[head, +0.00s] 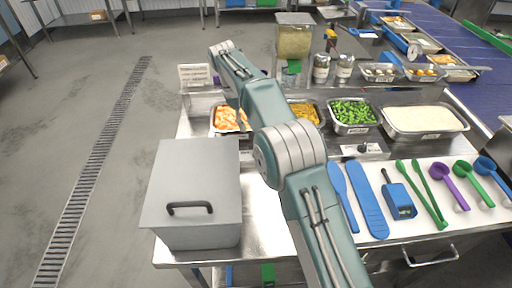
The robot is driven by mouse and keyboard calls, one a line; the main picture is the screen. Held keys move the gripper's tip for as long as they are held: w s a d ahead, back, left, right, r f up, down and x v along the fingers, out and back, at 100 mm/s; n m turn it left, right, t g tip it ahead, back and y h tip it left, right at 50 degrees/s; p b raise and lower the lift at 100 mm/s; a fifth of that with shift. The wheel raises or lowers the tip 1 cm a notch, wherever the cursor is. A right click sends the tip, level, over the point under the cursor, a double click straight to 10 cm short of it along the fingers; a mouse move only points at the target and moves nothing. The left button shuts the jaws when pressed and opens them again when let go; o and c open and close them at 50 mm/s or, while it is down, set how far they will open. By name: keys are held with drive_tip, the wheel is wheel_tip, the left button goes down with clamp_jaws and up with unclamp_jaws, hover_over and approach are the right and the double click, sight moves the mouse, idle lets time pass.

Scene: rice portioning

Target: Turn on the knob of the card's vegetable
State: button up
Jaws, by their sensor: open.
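A white card (194,75) with small print stands at the back left of the counter; I cannot read it. Steel pans hold orange pieces (228,119), yellow pieces (305,114) and green vegetables (352,112), with a wide pan of white rice (424,118) at the right. A small dark knob (362,148) sits on the panel in front of the green vegetables; I cannot tell its setting. My arm crosses the middle of the counter and hides part of the panel and pans. My gripper's fingers cannot be made out.
A grey lidded box (190,195) stands at the front left. Blue utensils (368,200), a blue device (398,200), green tongs (428,193) and coloured scoops (450,183) lie at the front right. Shakers (321,68) and a container (294,38) stand behind the pans.

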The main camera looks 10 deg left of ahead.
drive_tip(key=x, duration=0.9)
clamp_jaws()
